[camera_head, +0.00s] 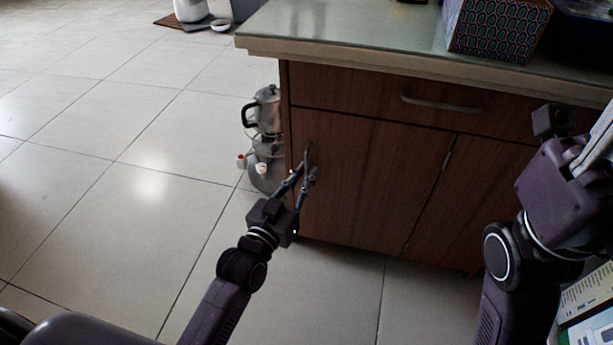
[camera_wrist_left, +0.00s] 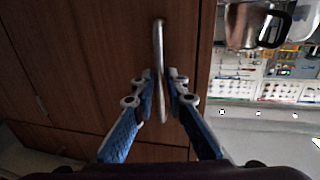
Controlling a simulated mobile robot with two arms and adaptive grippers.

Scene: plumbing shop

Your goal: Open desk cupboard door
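The wooden desk cupboard has a left door (camera_head: 365,185), which looks shut, flush with its frame. The door's upright metal handle (camera_wrist_left: 160,45) shows in the left wrist view, near the door's edge.
A drawer with a horizontal handle (camera_head: 440,104) sits above the doors, and a second door (camera_head: 470,195) is to the right. A patterned box (camera_head: 498,28) stands on the worktop (camera_head: 350,25). Metal kettles (camera_head: 266,110) stand beside the cupboard's left side. The tiled floor at left is clear.

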